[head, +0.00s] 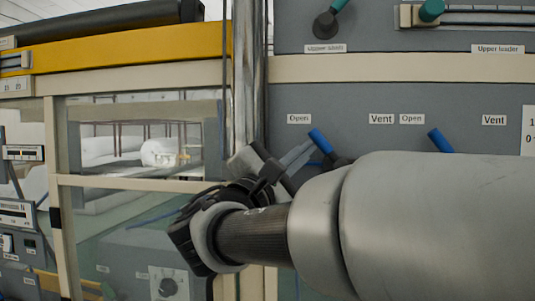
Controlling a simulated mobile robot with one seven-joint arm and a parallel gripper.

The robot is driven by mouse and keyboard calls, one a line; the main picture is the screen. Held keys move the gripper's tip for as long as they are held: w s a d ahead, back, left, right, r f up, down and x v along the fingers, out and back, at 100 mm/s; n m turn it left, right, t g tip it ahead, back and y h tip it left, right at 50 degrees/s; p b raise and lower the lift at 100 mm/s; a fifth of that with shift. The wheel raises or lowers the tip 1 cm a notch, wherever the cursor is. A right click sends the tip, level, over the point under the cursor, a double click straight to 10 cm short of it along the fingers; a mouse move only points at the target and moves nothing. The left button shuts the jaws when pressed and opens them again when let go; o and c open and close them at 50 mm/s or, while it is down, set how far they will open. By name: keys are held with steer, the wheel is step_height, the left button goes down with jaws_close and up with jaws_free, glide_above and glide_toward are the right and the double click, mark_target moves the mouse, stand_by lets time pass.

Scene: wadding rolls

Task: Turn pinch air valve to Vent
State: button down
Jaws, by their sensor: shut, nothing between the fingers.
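A blue-handled valve lever (320,141) is on the grey panel, between an "Open" label (299,119) and a "Vent" label (381,119). Its handle tilts up and left, toward Open. A second blue lever (439,141) on the right, between its own Open and Vent labels, tilts the same way. No name plate shows for either, so I cannot tell which is the pinch air valve. My gripper (296,163) is shut and empty, just left of and below the left lever's handle. Whether it touches the lever is unclear. The lever's base is partly hidden.
My arm covers the lower right of the panel. A vertical metal pipe (247,75) stands left of the panel. A cream-framed window (145,145) and a yellow beam (130,53) fill the left. Green-handled controls (431,10) sit above a cream rail (400,68).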

mark_target(314, 136)
steer(key=shift+d+r+m+g, duration=0.1)
steer(key=shift+r+m+g, duration=0.25)
steer(key=shift+m, duration=0.25)
steer(key=m+g, duration=0.1)
steer(key=d+r+m, duration=0.1)
steer(key=m, duration=0.1)
steer(key=r+m+g, duration=0.1)
steer(key=shift+s+d+r+g+b, duration=0.15)
steer(key=shift+s+d+g+b, duration=0.05)
steer(key=shift+d+g+b, duration=0.2)
steer(key=d+m+g+y, duration=0.1)
steer(key=d+m, duration=0.1)
steer(key=s+d+r+m+g+y, duration=0.1)
steer(key=d+m+y, duration=0.1)
steer(key=m, duration=0.1)
steer(key=d+r+m+g+y, duration=0.1)
steer(key=d+m, duration=0.1)
steer(key=m, duration=0.1)
steer(key=shift+s+d+y, duration=0.2)
steer(key=shift+d+y, duration=0.1)
steer(key=shift+y, duration=0.1)
steer(key=shift+d+f, duration=0.1)
steer(key=shift+d, duration=0.05)
